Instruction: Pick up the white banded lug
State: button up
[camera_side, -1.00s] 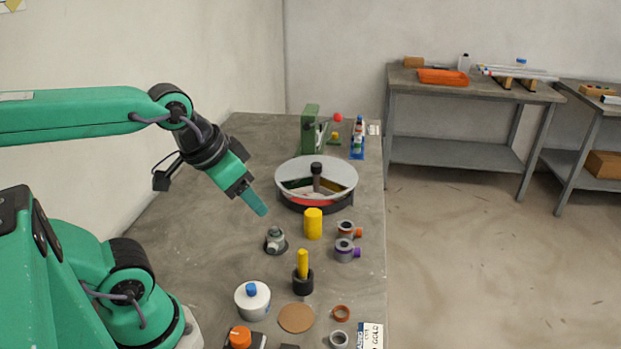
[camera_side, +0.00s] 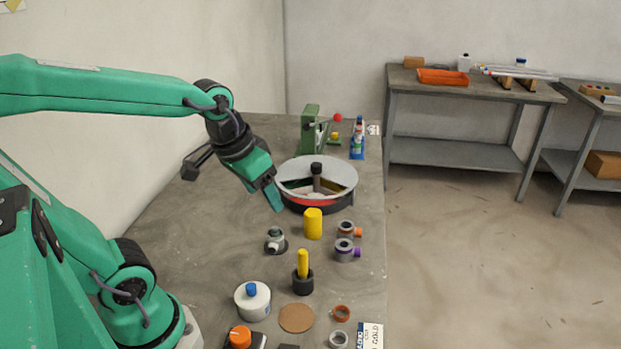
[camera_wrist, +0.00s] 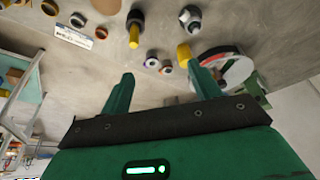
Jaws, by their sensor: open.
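A grey lug with a pale, whitish stub (camera_side: 275,238) stands on a dark round base on the bench; I take it for the white banded lug. It also shows at the top of the wrist view (camera_wrist: 188,15). My gripper (camera_side: 277,203) is above the bench, higher than this lug, beside the round divided tray. In the wrist view its two green fingers (camera_wrist: 158,74) are spread apart with nothing held between them. Two similar grey lugs, one with an orange stub (camera_side: 346,229) and one with a purple stub (camera_side: 344,250), lie to the right.
A yellow cylinder (camera_side: 313,224) stands right of the lug, and a yellow peg in a black holder (camera_side: 303,271) is in front. The round divided tray (camera_side: 343,178) and a green frame (camera_side: 309,125) are behind. A white jar (camera_side: 253,303) and cork disc (camera_side: 296,319) lie nearer.

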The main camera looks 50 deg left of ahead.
jog(key=w+a+f+n+g, duration=0.2)
jog(key=w+a+f, duration=0.2)
jog(key=w+f, duration=0.1)
jog(key=n+g, duration=0.1)
jog(key=g, duration=0.1)
send_over(274, 228)
jog(key=f, duration=0.7)
jog(key=shift+d+f, duration=0.3)
jog(key=shift+a+f, duration=0.3)
jog(key=shift+f, duration=1.55)
jog(key=shift+f, duration=0.1)
jog(key=shift+f, duration=2.45)
